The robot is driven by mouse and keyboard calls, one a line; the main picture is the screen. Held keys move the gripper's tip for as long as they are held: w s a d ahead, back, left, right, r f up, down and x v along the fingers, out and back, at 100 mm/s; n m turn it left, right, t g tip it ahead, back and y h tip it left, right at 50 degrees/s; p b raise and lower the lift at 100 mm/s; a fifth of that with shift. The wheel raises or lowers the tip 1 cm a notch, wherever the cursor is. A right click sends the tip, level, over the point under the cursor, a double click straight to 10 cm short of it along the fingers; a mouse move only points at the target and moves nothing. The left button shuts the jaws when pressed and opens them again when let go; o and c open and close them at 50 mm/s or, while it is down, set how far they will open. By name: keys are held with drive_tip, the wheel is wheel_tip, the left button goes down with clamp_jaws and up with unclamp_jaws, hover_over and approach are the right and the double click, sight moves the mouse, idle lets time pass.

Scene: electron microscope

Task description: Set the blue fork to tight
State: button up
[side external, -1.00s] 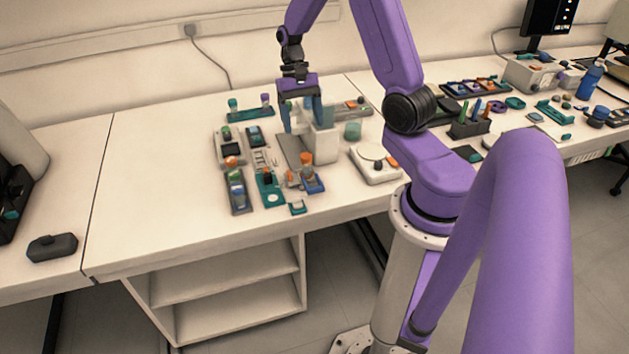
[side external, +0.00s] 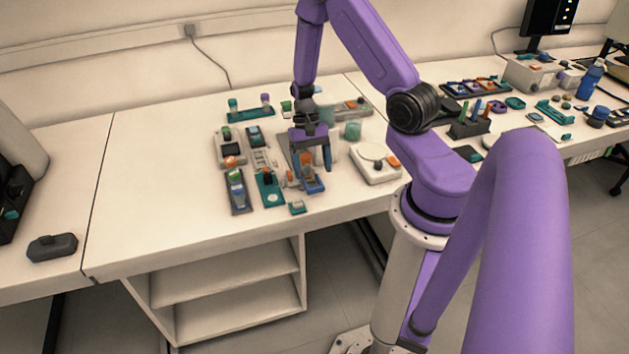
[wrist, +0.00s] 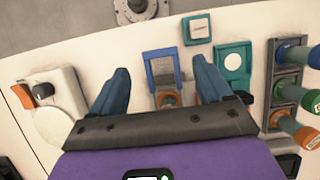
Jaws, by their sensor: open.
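The blue fork (wrist: 148,68) shows in the wrist view as a square-cornered blue frame around a grey part. An orange round piece (wrist: 167,99) sits just below it in that view, partly hidden by my gripper. In the side external view the fork (side external: 313,187) is a small blue piece near the front of the device group. My gripper (wrist: 160,76) is open, with one finger on each side of the fork and a gap to both. In the side external view my gripper (side external: 311,167) hangs over it. I cannot tell the fork's setting.
A teal plate with a white disc (wrist: 233,64) and a small teal-edged block (wrist: 197,29) lie close to the fork. A rack of coloured tubes (wrist: 285,92) stands right in the wrist view. A white device with a black knob (wrist: 45,92) is left. The front table strip is clear.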

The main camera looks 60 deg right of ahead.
drive_tip(key=shift+x, duration=2.35)
drive_tip(key=shift+c, duration=0.3)
clamp_jaws()
drive_tip(key=shift+w+d, duration=1.45)
drive_tip(key=shift+w, duration=0.05)
drive_tip(key=shift+o, duration=0.3)
unclamp_jaws()
drive_tip(key=shift+r, duration=0.1)
drive_tip(key=v, duration=1.7)
drive_tip(key=shift+r, duration=0.15)
